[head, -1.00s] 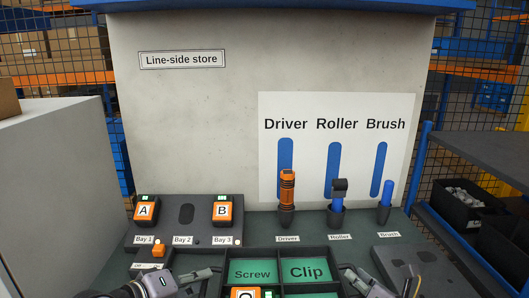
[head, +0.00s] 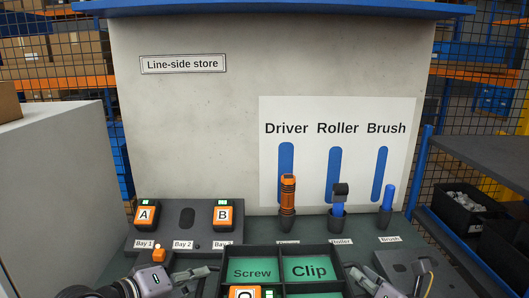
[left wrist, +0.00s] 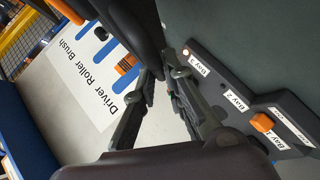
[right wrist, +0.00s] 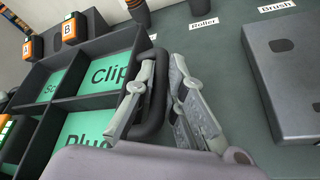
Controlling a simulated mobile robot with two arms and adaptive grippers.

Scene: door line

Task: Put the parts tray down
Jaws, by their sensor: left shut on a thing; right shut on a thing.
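The dark parts tray (head: 282,252) is at the bottom middle of the head view, with green compartments marked Screw and Clip. An orange unit C (head: 244,293) sits in a front compartment, cut off by the frame. My left gripper (head: 207,272) is shut on the tray's left side; in the left wrist view (left wrist: 163,78) the dark tray side hides part of the grip. My right gripper (head: 354,272) is shut on the tray's right handle, a dark loop (right wrist: 158,112) in the right wrist view. The tray's underside is hidden, so I cannot tell whether it touches the bench.
Behind left, units A (head: 145,215) and B (head: 223,215) stand in a bay block (head: 186,239). The driver (head: 288,195), roller (head: 338,198) and brush (head: 388,197) stand in holders behind the tray. A grey block (head: 405,263) lies at right. An orange button (head: 159,255) is at left.

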